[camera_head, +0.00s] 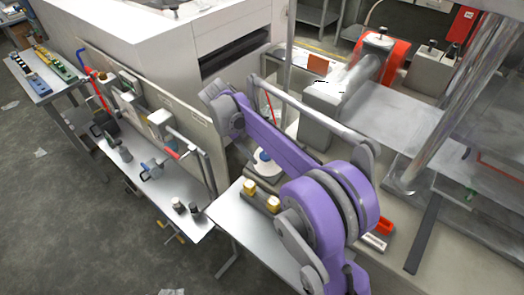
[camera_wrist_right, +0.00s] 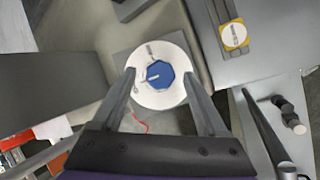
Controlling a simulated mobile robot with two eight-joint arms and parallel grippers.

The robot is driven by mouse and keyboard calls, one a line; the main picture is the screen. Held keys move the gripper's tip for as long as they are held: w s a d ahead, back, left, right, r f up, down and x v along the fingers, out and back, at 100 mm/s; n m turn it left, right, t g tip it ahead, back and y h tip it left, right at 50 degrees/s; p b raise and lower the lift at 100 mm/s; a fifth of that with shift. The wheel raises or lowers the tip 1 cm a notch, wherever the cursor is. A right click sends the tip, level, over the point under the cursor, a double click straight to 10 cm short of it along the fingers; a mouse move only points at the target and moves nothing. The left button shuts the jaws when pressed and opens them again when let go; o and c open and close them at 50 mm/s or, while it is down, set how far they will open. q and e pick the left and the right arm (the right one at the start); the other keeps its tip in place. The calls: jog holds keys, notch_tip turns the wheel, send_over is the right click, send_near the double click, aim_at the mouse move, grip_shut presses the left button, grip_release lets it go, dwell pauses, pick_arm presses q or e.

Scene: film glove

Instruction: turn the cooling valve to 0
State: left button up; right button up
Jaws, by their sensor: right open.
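The cooling valve is probably the blue eight-sided knob (camera_wrist_right: 160,75) on a round white dial (camera_wrist_right: 162,98), seen almost face-on in the wrist view. A short pale mark lies roughly sideways on the knob, and a small dark marking sits near the dial's upper edge. In the head view the blue knob (camera_head: 264,156) shows just below my purple right arm. My right gripper (camera_wrist_right: 159,73) is open and empty. In the wrist view its fingers appear on either side of the dial; I cannot tell their distance from it. My left gripper is not in view.
Yellow-capped blocks (camera_head: 261,194) stand near the valve; one yellow cap (camera_wrist_right: 234,36) is at the wrist view's upper right. A red-and-white item (camera_head: 377,236) lies right of my arm. A panel (camera_head: 190,118) with pipes and a workbench (camera_head: 160,192) stand to the left.

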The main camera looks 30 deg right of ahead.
jog(key=v, duration=1)
jog(key=shift+r+p, duration=0.25)
jog(key=shift+p, duration=0.15)
jog(key=shift+w+a, duration=0.1)
jog(key=s+a+f+t+y, duration=0.1)
jog(key=s+f+t, duration=0.2)
jog(key=s, duration=0.5)
jog(key=s+a+f+n+t+y, duration=0.1)
jog(key=s+a+f+t+y, duration=0.1)
jog(key=s+f, duration=0.3)
jog(key=s+a+f+t+y+p, duration=0.1)
jog(key=s+a+f+t+y, duration=0.1)
jog(key=s, duration=1)
notch_tip(320, 180, down, 3)
jog(key=shift+r+n+t, duration=0.25)
jog(key=shift+n+t, duration=0.15)
jog(key=shift+t, duration=0.5)
